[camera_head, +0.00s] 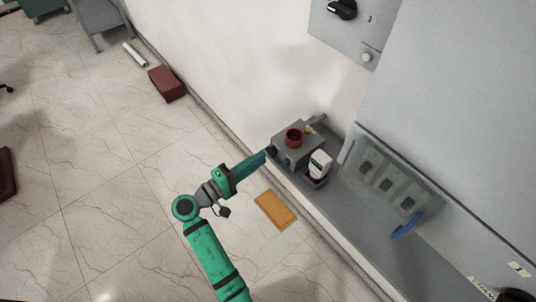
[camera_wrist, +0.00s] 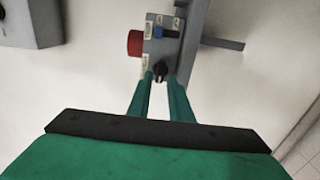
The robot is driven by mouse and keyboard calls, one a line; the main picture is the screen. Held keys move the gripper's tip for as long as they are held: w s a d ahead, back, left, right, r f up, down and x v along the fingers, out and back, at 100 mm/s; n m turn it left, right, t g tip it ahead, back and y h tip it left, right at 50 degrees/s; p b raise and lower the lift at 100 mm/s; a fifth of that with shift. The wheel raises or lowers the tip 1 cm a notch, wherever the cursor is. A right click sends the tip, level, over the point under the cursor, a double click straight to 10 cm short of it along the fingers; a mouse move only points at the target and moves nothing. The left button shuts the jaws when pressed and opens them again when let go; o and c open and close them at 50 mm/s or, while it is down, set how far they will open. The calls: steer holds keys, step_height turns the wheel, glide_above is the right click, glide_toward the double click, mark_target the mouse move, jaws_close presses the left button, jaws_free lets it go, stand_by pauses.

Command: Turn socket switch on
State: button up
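A grey box (camera_head: 297,147) with a red round part on top stands at the wall in the head view; I take it for the socket. In the wrist view the box (camera_wrist: 165,45) shows the red part (camera_wrist: 135,43) at its left, a blue part, pale labels and a black knob (camera_wrist: 160,70) at its near end. I take the knob for the switch. My gripper (camera_head: 262,157) reaches the left end of the box. In the wrist view my gripper (camera_wrist: 160,77) has its fingers apart, with the knob in line between the tips. Whether they touch it is unclear.
A white device (camera_head: 320,164) stands right of the box on a grey ledge. A clear-covered panel (camera_head: 390,185) with a blue handle (camera_head: 406,226) is further right. A grey wall panel (camera_head: 352,28) with a black knob hangs above. An orange-yellow block (camera_head: 275,209) lies on the floor.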

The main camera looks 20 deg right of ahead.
mark_target(272, 152)
steer(key=shift+x, duration=1.5)
